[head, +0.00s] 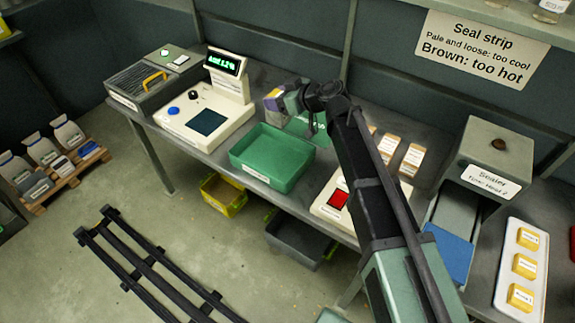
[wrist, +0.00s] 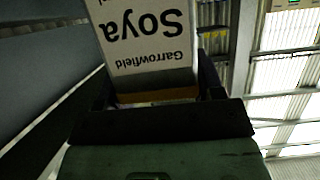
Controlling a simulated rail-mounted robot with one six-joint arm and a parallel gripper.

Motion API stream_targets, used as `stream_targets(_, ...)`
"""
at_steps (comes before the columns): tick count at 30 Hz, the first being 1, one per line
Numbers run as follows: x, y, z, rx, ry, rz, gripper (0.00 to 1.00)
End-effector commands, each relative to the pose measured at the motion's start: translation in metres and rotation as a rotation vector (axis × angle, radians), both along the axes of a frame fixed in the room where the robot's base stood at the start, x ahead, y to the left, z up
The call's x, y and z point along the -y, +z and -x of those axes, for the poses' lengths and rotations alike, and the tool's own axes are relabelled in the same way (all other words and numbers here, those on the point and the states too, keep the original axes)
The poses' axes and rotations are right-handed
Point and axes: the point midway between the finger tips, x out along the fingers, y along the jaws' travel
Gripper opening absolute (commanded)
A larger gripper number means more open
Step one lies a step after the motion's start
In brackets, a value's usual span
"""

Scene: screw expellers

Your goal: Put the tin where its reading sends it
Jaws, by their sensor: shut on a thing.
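My gripper (head: 285,101) is raised over the bench, behind the green tray, and is shut on the tin (head: 272,99). In the wrist view the tin (wrist: 150,50) sits between the fingers of my gripper (wrist: 155,88); its white label reads "Garrowfield Soya", upside down in the picture, above a tan band. A cream instrument (head: 200,118) stands on the bench to the left of the tin, with a dark square pad, a blue knob and a raised display (head: 225,64). The display shows green text too small to read surely.
A green tray (head: 240,157) lies in front of my gripper. Tan labelled blocks (head: 388,146), a red-square device (head: 338,200) and a sealer (head: 492,160) stand right. Yellow (head: 222,195) and dark (head: 298,243) crates sit below the bench.

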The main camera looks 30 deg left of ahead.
Motion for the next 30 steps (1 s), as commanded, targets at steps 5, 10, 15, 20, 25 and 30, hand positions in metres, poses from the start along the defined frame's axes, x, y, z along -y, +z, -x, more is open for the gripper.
stream_targets(5,0.0,-0.036,0.0,-0.001,-0.001,0.0,0.24)
stream_targets(10,0.0,-0.097,0.0,0.0,-0.002,0.0,0.24)
stream_targets(15,0.0,-0.15,0.0,0.0,-0.002,0.0,0.24)
stream_targets(20,0.0,-0.162,0.0,0.0,-0.003,-0.001,0.24)
stream_targets(25,0.0,-0.173,0.0,0.0,-0.003,0.0,0.24)
stream_targets(30,0.0,-0.205,0.0,0.0,-0.003,0.0,0.24)
